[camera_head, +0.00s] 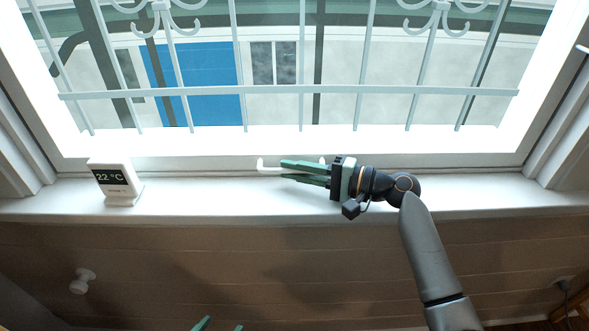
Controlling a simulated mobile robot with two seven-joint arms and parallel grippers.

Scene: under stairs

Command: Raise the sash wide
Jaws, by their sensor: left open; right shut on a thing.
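The window sash (420,163) has a white frame, and its bottom rail runs low along the sill. A white handle (261,165) sits on the middle of that rail. My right gripper (284,171), with green fingers, comes in from the right and is shut on the handle. Its fingers cover part of the handle; the left end shows beyond the fingertips. My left gripper (221,325) shows only its two green fingertips at the bottom edge. They are apart and empty, well below the sill.
A small white thermometer (115,181) reading 22 °C stands on the left of the white sill (230,205). A white metal grille (290,92) is beyond the glass. A white knob (83,281) sticks out of the panelled wall at lower left. The sill's right part is clear.

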